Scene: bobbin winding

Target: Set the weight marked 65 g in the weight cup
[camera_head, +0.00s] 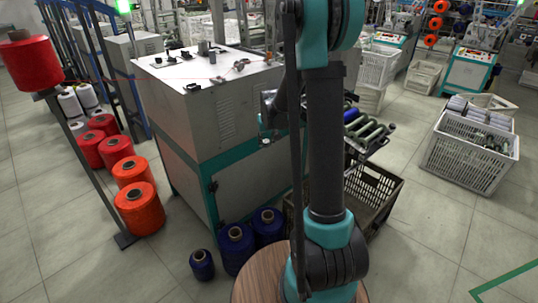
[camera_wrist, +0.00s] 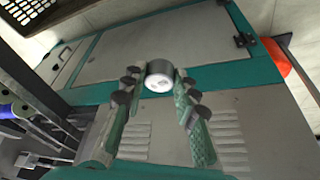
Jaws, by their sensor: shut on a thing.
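My gripper (camera_wrist: 159,77) is closed around a short grey metal weight with a pale round end (camera_wrist: 158,83), held between its fingertips in the wrist view. No mark can be read on it. In the head view my arm hides most of the gripper; the small pale end of the weight (camera_head: 265,142) shows left of the arm, in front of the cabinet's side. Several small dark pieces (camera_head: 180,57) and a grey cylinder (camera_head: 203,47) stand on the machine's white top. I cannot tell which thing is the weight cup.
The grey and teal machine cabinet (camera_head: 215,120) stands close in front of me. Blue spools (camera_head: 236,246) and red-orange spools (camera_head: 139,208) stand on the floor at left. A dark crate (camera_head: 375,190) and rollers (camera_head: 368,130) lie right of my arm. Open floor (camera_head: 430,240) shows at right.

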